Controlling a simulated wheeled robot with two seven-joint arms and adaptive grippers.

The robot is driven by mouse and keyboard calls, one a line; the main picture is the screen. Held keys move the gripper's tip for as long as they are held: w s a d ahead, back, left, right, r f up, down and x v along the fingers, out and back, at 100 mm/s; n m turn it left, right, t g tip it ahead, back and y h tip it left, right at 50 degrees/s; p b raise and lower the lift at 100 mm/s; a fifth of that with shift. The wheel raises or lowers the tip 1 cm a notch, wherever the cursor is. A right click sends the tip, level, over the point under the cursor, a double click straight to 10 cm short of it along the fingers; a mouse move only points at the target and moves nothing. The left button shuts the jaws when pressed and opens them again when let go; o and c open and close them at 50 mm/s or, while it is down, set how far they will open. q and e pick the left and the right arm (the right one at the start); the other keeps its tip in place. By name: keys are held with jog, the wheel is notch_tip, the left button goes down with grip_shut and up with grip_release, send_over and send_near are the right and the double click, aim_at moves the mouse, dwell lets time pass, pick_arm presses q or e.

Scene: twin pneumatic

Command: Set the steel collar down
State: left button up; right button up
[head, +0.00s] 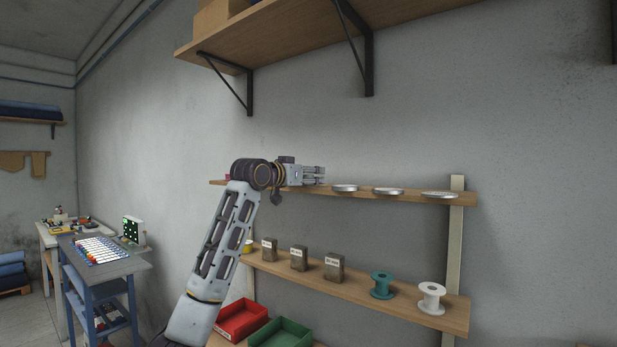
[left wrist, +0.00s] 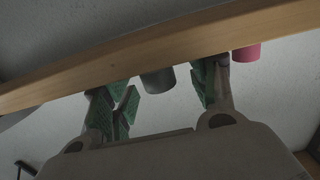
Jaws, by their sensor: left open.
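My left gripper (head: 316,175) is at the top board of the wall shelf, in the head view. In the left wrist view my left gripper (left wrist: 165,98) is open, its green-padded fingers spread apart. A grey cylinder (left wrist: 158,81), apparently the steel collar, shows between the fingers against the wooden board's edge, with a gap on each side. I cannot tell how deep between the fingers it is. I cannot make out the collar in the head view, where the gripper may hide it. My right gripper is not in view.
The top board (head: 418,199) holds several shallow silver dishes (head: 388,191) right of the gripper. A pink cylinder (left wrist: 246,53) is near the collar. The lower board (head: 400,302) carries tan blocks (head: 299,259), a green spool (head: 382,285) and a white spool (head: 431,298). A bracketed shelf (head: 300,40) hangs above.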

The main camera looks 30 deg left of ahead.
pick_arm(q)
jog(key=shift+r, duration=0.1)
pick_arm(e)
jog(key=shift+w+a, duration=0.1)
pick_arm(q)
jog(key=shift+s+a, duration=0.1)
jog(key=shift+s, duration=0.55)
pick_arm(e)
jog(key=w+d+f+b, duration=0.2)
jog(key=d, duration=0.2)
pick_arm(q)
jog(key=shift+s+a, duration=0.75)
jog(key=shift+s, duration=4.5)
notch_tip(320, 180, up, 10)
jog(key=p, duration=0.9)
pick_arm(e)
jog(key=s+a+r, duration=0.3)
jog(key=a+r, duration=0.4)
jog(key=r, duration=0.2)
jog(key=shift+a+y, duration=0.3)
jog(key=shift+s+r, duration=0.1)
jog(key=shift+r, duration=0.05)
